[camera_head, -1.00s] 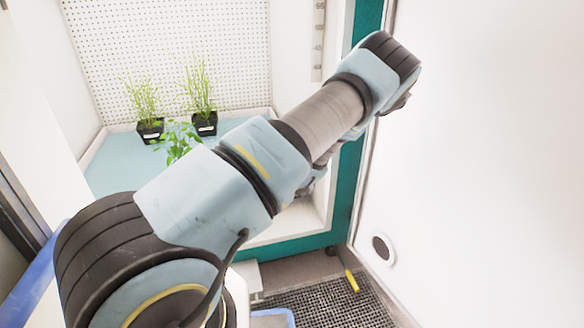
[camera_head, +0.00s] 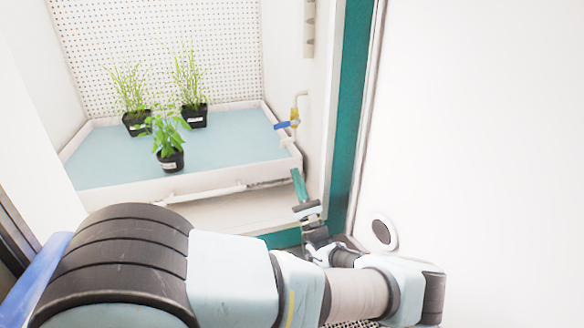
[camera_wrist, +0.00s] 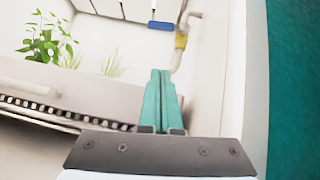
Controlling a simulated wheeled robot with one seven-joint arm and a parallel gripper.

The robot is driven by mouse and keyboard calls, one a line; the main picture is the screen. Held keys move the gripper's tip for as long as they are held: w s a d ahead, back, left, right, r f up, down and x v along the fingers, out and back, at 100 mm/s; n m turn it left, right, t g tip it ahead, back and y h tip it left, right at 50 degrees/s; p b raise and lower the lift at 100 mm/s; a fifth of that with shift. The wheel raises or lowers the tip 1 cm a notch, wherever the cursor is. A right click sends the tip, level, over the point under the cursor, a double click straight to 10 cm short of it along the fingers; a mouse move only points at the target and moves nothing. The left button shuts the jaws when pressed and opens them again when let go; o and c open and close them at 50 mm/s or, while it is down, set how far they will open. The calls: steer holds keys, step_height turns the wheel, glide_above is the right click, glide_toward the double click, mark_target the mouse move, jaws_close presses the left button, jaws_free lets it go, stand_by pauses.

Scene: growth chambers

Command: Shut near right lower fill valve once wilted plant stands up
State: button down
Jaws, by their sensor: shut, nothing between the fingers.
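The fill valve has a yellow body (camera_head: 294,114) and a blue handle (camera_head: 287,124), at the right end of the tray. The handle points left, crosswise to the upright pipe. In the wrist view the blue handle (camera_wrist: 160,25) is above and beyond my fingertips. The broad-leaved plant (camera_head: 165,129) stands upright in its black pot at the front of the tray (camera_head: 105,160); its leaves (camera_wrist: 48,40) also show in the wrist view. My gripper (camera_head: 296,172), with teal fingers, is shut and empty, below the valve and apart from it, by the tray's front right corner.
Two grassy plants (camera_head: 129,88) (camera_head: 190,80) in black pots stand behind. The chamber's teal frame (camera_head: 345,120) and a white door or panel (camera_head: 480,130) are close on the right. The tray's front rim is just left of my fingers.

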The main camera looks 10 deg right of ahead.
mark_target(288, 124)
steer(key=s+r+b+x, duration=0.1)
steer(key=s+b+x, duration=0.1)
steer(key=x, duration=0.9)
steer(key=shift+w+a+r+b, duration=0.2)
steer(key=shift+r+b, duration=0.35)
steer(key=shift+b, duration=0.25)
steer(key=shift+r, duration=0.15)
steer(key=p, duration=0.2)
steer(key=r+p, duration=0.1)
steer(key=p, duration=0.2)
steer(key=shift+s+a+r+p, duration=0.1)
steer(key=shift+a+r+p, duration=0.2)
steer(key=shift+r, duration=0.05)
steer(key=shift+a+f, duration=0.1)
